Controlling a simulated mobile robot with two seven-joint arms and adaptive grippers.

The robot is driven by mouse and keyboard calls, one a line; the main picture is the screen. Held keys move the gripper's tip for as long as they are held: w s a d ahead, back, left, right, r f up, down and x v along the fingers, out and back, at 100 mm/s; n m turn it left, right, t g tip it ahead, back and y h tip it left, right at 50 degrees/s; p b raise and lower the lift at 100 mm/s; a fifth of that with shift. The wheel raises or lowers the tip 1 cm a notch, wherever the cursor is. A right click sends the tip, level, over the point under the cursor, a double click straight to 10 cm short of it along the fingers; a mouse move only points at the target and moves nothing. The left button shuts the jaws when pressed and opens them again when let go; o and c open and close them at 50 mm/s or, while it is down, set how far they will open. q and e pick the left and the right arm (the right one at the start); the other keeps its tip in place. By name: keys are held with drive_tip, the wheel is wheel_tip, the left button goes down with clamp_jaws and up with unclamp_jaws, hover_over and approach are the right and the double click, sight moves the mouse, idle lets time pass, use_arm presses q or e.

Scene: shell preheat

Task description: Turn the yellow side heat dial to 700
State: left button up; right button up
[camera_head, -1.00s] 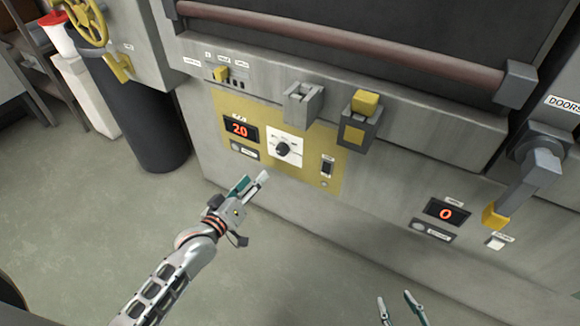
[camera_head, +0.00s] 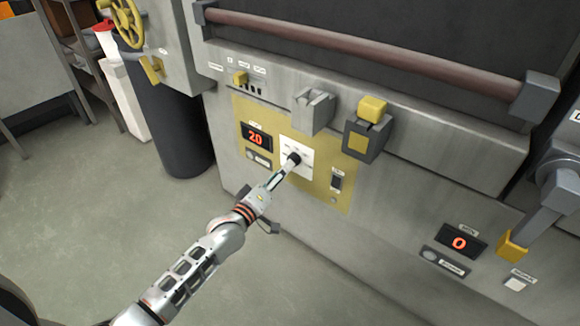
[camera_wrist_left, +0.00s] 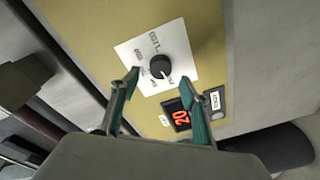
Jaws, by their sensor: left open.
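The heat dial is a black knob (camera_head: 294,158) on a white plate (camera_head: 306,168), set in the yellow side panel (camera_head: 325,190). The red display (camera_head: 256,138) left of it reads 20. My left gripper (camera_head: 285,169) is at the dial in the head view and partly covers the plate. In the left wrist view my left gripper (camera_wrist_left: 160,90) is open, one finger on each side. The dial (camera_wrist_left: 160,66) shows just beyond the fingertips, not clasped. The display (camera_wrist_left: 177,114) is near the right finger. My right gripper is not in view.
A grey block (camera_head: 313,108) and a yellow-topped block (camera_head: 366,130) stick out above the panel. A black switch (camera_head: 337,181) is right of the dial. A second display (camera_head: 463,241) reads 0. A dark cylinder (camera_head: 170,125) stands at left; floor is clear below.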

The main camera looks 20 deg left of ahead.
sight(294, 160)
use_arm(q)
drive_tip(key=x, duration=0.4)
drive_tip(key=shift+w+f+b, duration=0.1)
drive_tip(key=shift+w+b, duration=0.05)
drive_tip(key=shift+b, duration=0.25)
drive_tip(key=c, duration=1.1)
